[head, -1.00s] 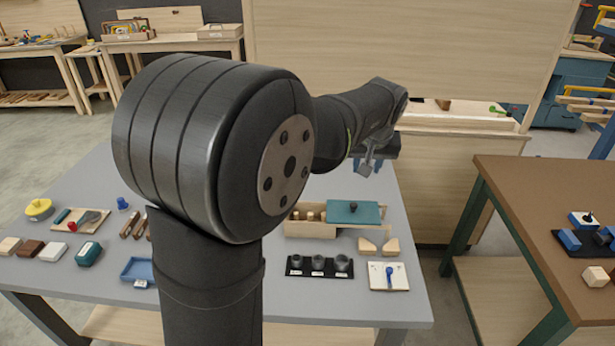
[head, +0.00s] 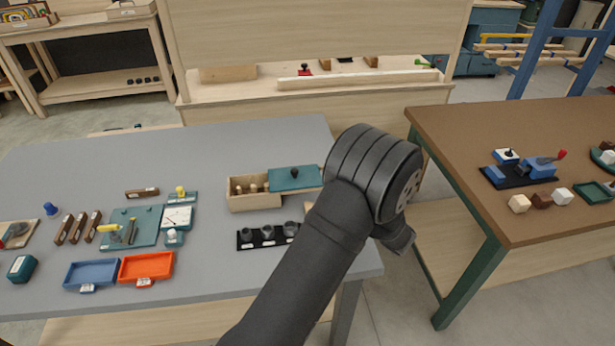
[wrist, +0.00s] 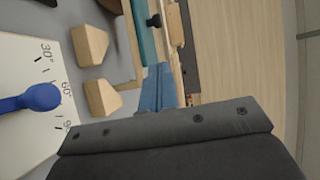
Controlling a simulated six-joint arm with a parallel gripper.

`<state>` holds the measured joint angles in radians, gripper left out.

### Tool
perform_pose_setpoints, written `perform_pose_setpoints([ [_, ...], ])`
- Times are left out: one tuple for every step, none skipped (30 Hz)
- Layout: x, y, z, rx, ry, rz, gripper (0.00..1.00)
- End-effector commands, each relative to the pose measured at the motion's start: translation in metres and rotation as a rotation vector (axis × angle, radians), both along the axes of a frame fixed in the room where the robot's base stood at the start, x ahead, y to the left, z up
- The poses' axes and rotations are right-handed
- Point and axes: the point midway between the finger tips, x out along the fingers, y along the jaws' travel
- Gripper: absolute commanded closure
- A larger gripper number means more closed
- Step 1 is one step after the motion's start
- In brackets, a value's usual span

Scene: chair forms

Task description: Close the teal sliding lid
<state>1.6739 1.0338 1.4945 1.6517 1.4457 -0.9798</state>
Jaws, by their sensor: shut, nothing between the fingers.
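A pale wooden box (head: 256,202) stands at the right of the grey table in the head view. Its teal sliding lid (head: 310,177) has a dark knob and covers only the right part. The left part is open and shows wooden pegs (head: 253,188). In the wrist view the teal lid (wrist: 142,32) and its dark knob (wrist: 153,20) show at the top. My gripper (wrist: 160,80) is shut and empty, its blue fingers close to the lid's near end. I cannot tell whether they touch it. My arm hides the gripper in the head view.
A black tray with grey cups (head: 268,235) stands in front of the box. Two wooden blocks (wrist: 90,45) and a white angle board with a blue pointer (wrist: 30,98) lie beside my gripper. A brown table (head: 530,140) stands to the right.

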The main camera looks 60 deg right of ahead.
Motion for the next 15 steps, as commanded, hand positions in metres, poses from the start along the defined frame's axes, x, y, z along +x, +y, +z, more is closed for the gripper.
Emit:
perform_pose_setpoints([
  [-0.007,-0.003,-0.005,0.005,-0.027,-0.031,1.0],
  [-0.01,-0.004,-0.006,0.006,-0.037,-0.045,1.0],
  [-0.012,-0.006,-0.007,0.006,-0.049,-0.059,1.0],
  [-0.014,-0.007,-0.008,0.006,-0.055,-0.067,1.0],
  [-0.014,-0.007,-0.008,0.006,-0.059,-0.071,1.0],
  [-0.012,-0.008,-0.008,0.006,-0.061,-0.074,1.0],
  [-0.01,-0.009,-0.008,0.005,-0.063,-0.075,1.0],
  [-0.007,-0.01,-0.008,0.005,-0.063,-0.075,1.0],
  [-0.002,-0.012,-0.008,0.004,-0.062,-0.073,1.0],
  [0.002,-0.013,-0.008,0.004,-0.061,-0.072,1.0],
  [0.007,-0.014,-0.008,0.004,-0.061,-0.072,1.0],
  [0.014,-0.016,-0.008,0.005,-0.061,-0.071,1.0],
  [0.02,-0.019,-0.007,0.004,-0.061,-0.071,1.0],
  [0.026,-0.02,-0.007,0.004,-0.06,-0.07,1.0],
  [0.035,-0.023,-0.007,0.004,-0.061,-0.07,1.0],
])
